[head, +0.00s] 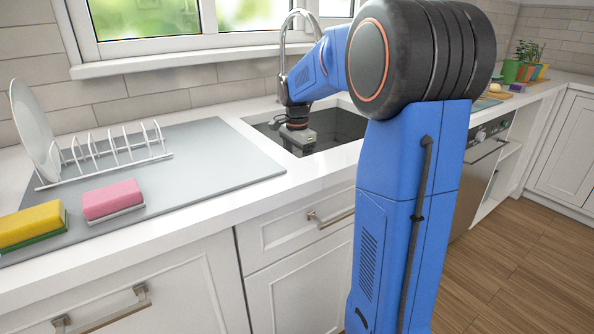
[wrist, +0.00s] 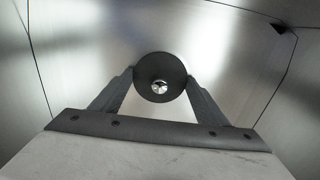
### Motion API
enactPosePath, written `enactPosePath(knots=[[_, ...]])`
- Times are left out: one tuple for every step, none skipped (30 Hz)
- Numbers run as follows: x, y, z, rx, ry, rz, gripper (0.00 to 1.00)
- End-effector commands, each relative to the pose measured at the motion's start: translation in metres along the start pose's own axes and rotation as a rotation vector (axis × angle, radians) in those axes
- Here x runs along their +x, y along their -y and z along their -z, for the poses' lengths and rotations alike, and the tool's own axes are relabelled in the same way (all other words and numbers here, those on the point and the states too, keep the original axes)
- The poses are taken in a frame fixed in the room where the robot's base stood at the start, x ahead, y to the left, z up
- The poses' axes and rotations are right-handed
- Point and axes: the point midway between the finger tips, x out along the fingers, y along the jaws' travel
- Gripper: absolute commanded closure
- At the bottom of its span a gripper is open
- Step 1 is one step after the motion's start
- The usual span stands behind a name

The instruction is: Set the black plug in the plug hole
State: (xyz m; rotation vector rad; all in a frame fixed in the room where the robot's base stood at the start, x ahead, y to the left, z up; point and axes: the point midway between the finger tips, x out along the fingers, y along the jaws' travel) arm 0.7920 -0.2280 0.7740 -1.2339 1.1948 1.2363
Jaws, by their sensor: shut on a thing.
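The black plug (wrist: 147,90) is a dark round disc with a shiny metal centre in the wrist view. My gripper (wrist: 160,84) has one finger on each side of the disc and is shut on it. In the head view my gripper (head: 299,140) points down inside the sink basin (head: 342,126), and its fingertips and the plug are hidden. The plug hole is not visible as a separate thing. I cannot tell whether the plug is over it or touching the sink floor.
A tap (head: 283,55) arches behind the sink, close to my arm. Left of the sink, a grey mat (head: 215,160) bears a rack (head: 110,150) with a plate (head: 32,125), a pink sponge (head: 113,198) and a yellow sponge (head: 30,225). Basin walls surround my gripper.

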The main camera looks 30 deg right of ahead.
Motion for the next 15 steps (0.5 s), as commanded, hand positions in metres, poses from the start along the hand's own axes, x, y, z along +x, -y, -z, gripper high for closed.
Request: enactPosePath(knots=[[0.0005, -0.0002, 0.0, 0.0, 0.0, -0.001, 0.54], [0.0005, -0.0002, 0.0, 0.0, 0.0, -0.001, 0.54], [0.0006, -0.0002, -0.0001, 0.0, 0.0, -0.001, 0.54], [0.0006, -0.0002, -0.0001, 0.0, 0.0, -0.001, 0.54], [0.0006, -0.0002, -0.0001, 0.0, 0.0, -0.001, 0.54], [0.0007, -0.0002, -0.0001, 0.0, 0.0, -0.001, 0.27], [0.0007, -0.0002, -0.0001, 0.0, 0.0, -0.001, 0.2], [0.0007, -0.0002, -0.0001, 0.0, 0.0, -0.001, 0.13], [0.0008, -0.0001, -0.0001, 0.0, 0.0, -0.001, 0.1], [0.0008, -0.0001, -0.0001, 0.0, 0.001, -0.002, 0.1], [0.0009, -0.0001, -0.0001, 0.0, 0.001, -0.002, 0.1], [0.0009, -0.0002, -0.0001, 0.0, 0.001, -0.002, 0.1], [0.0009, -0.0002, -0.0001, 0.0, 0.001, -0.002, 0.1], [0.001, -0.0002, -0.0001, 0.0, 0.001, -0.002, 0.1], [0.0008, -0.0002, -0.0001, 0.0, 0.001, -0.002, 0.1]])
